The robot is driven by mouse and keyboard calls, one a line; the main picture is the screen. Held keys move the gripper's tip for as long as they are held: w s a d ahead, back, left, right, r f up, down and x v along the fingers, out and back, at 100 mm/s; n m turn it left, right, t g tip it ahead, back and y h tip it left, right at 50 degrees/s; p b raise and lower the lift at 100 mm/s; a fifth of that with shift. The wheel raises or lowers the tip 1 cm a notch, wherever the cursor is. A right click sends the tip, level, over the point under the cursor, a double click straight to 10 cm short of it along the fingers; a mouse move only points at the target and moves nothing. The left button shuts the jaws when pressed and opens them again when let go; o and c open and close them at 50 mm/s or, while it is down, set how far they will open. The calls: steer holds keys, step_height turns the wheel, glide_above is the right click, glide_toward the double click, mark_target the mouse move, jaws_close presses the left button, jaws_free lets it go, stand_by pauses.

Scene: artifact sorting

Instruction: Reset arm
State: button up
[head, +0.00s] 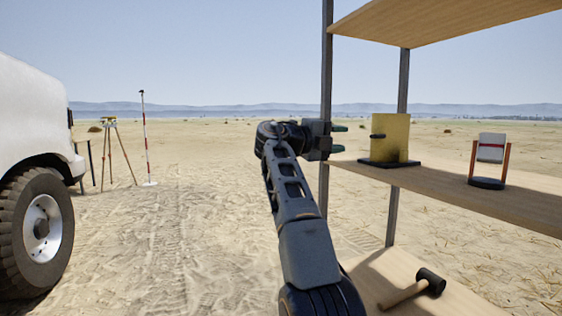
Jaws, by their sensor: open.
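My gripper (340,138) is at the end of my raised arm, in the middle of the head view. Its two fingers point right and are apart, with nothing between them. It is just left of a yellow block-like object (396,135) that stands upright on a dark base on the middle shelf. The gripper's fingers overlap the shelf's left post in the picture. I cannot tell the exact gap between the fingers and the yellow object.
A shelf unit with a middle board (440,188) stands at right. A white and orange object on a dark stand (490,155) is on that board. A mallet (415,288) lies on the lower board. A white vehicle (35,140), tripod (115,150) and striped pole (146,140) are left. Sand between is open.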

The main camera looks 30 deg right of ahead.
steer(key=shift+r, duration=0.1)
steer(key=a+r+n+t+y+p, duration=0.4)
steer(key=a+n+t+y+p, duration=0.35)
steer(key=n+p, duration=1.3)
steer(key=s+a+f+n+g+y+p, duration=0.1)
steer(key=s+a+f+n+y+p, duration=0.2)
steer(key=s+a+n+y+p, duration=0.2)
steer(key=s+a+f+n+g+y+p, duration=0.1)
steer(key=s+a+f+n+y+p, duration=0.2)
steer(key=s+a+n+p, duration=0.9)
steer(key=a+n+y+p, duration=0.1)
steer(key=y+p, duration=0.1)
steer(key=p, duration=0.3)
steer(key=shift+s+a+g+y, duration=0.2)
steer(key=shift+a+g+y, duration=0.1)
steer(key=shift+g+y, duration=0.05)
steer(key=shift+s, duration=0.1)
